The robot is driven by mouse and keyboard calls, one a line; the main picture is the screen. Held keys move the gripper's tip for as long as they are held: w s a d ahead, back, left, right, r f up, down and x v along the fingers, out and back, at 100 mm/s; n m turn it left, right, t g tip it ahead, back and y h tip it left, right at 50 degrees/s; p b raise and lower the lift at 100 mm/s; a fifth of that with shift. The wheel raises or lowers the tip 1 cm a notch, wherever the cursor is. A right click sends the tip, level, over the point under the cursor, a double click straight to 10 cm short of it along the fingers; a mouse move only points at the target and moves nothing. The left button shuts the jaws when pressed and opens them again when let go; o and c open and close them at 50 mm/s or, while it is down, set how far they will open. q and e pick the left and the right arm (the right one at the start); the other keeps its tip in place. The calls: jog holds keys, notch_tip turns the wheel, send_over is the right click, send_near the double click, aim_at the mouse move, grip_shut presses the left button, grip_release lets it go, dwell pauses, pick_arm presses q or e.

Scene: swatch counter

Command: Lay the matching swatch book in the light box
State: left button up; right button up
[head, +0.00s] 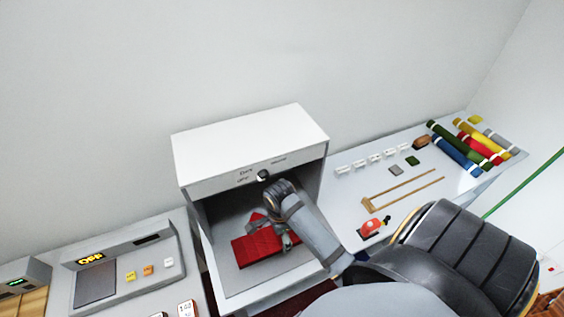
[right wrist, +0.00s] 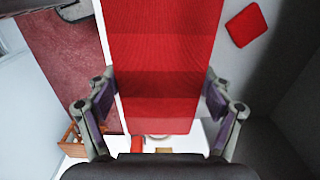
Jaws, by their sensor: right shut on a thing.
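The light box (head: 250,150) is a white and grey cabinet with an open front and a dark knob on its front panel. My right gripper (head: 286,240) reaches into its opening. It is shut on a red swatch book (head: 255,248), which also fills the middle of the right wrist view (right wrist: 165,60) between the two fingers. The book is inside the opening, low over the grey floor; whether it touches the floor is unclear. A small red swatch (right wrist: 246,25) lies on that floor, apart from the book. My left gripper is not in view.
On the right counter are rolls of coloured cloth (head: 470,150), a wooden frame (head: 385,202), small grey and green swatches (head: 412,161), white tags and a red-topped tool (head: 372,226). A device with coloured buttons (head: 120,270) stands on the left.

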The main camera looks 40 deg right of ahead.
jog(key=f, duration=0.1)
jog(key=w+f, duration=0.1)
jog(key=w+d+f, duration=0.1)
jog(key=f, duration=0.1)
jog(key=shift+w+f, duration=0.1)
jog(key=shift+w, duration=0.15)
notch_tip(320, 180, down, 4)
jog(key=shift+a+b, duration=0.15)
jog(key=shift+b, duration=0.65)
jog(key=shift+f, duration=0.7)
jog(key=o, duration=1.3)
jog(key=shift+c, duration=0.2)
notch_tip(320, 180, up, 12)
